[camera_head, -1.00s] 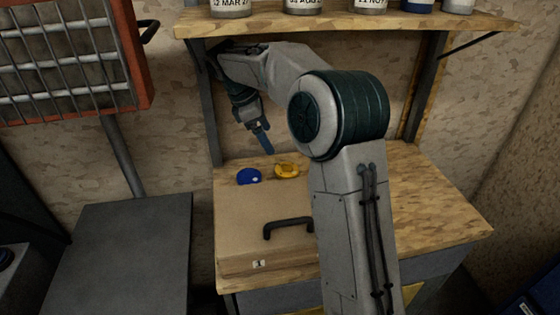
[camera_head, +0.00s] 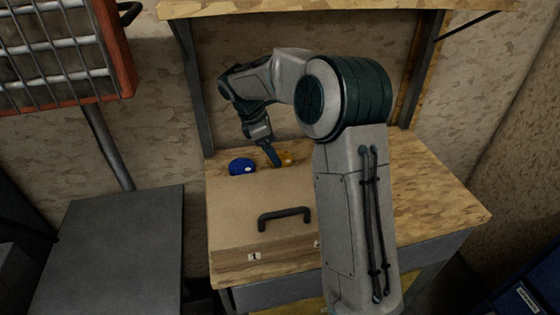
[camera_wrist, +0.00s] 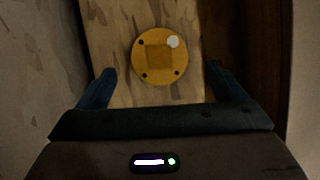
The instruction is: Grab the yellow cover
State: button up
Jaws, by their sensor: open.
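The yellow cover (camera_head: 285,160) lies on the wooden bench (camera_head: 440,203), behind the tan case, and is partly hidden by my gripper in the head view. In the wrist view the yellow cover (camera_wrist: 160,56) is round, with a raised square middle, dark holes and a pale round spot. My gripper (camera_head: 274,162) points down at the cover. In the wrist view my gripper (camera_wrist: 164,86) is open and empty, its blue fingers on either side of the view with the cover ahead between them. I cannot tell the remaining height exactly.
A blue round item (camera_head: 242,166) lies just left of the cover. The tan case (camera_head: 235,215) with a black handle (camera_head: 285,217) stands in front. A shelf (camera_head: 330,7) hangs above the bench. The bench's right side is clear.

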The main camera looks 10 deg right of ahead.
aim_at(286, 158)
jog(key=shift+x, duration=1.6)
jog(key=c, duration=1.2)
jog(key=shift+r, duration=0.1)
